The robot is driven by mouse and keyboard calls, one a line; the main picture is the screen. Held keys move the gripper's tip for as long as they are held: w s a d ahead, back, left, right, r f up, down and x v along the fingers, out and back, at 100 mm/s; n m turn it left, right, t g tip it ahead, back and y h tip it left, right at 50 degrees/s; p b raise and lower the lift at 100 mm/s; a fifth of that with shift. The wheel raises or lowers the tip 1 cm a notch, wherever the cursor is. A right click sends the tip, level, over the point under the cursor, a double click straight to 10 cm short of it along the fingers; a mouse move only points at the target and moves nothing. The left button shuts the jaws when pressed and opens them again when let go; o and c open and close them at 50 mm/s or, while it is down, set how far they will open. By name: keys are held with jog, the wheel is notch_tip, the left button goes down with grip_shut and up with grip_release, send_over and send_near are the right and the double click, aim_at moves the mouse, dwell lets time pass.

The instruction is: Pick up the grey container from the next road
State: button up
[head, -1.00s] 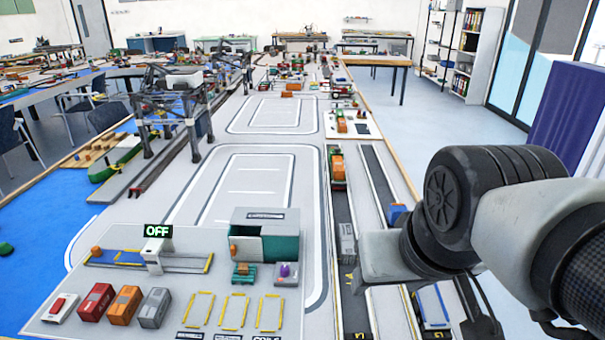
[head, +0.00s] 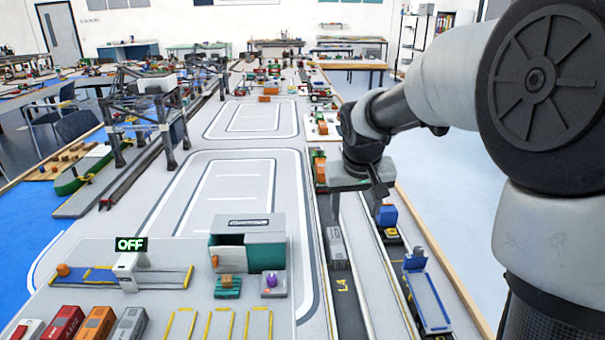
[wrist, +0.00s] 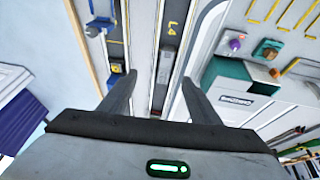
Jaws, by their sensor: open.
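A long grey container (head: 336,247) lies lengthwise on the dark road right of the white-lined yard in the head view. In the wrist view the grey container (wrist: 165,67) shows between my two fingertips, farther off and not touched. My gripper (head: 382,192) hangs over the roads with its fingers pointing down, a little right of the container in the head view. It is open and empty, with its fingers (wrist: 160,77) apart in the wrist view. Another grey container (head: 130,325) stands in a row with red and orange ones at the front left.
A blue truck (head: 386,215) and a blue-and-white flatbed (head: 428,300) stand on the road to the right. A teal-and-white building (head: 250,240) stands left of the container. An orange container (head: 320,168) lies farther along the same road. The table's wooden edge (head: 450,275) runs at right.

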send_near(336, 242)
jog(key=f, duration=0.1)
jog(key=b, duration=0.1)
jog(key=w+d+f+b, duration=0.1)
jog(key=shift+f+y, duration=0.3)
jog(key=shift+y, duration=0.1)
jog(key=shift+b+x, duration=0.8)
jog(key=shift+x, duration=2.05)
jog(key=shift+a, duration=0.1)
jog(key=c, duration=1.2)
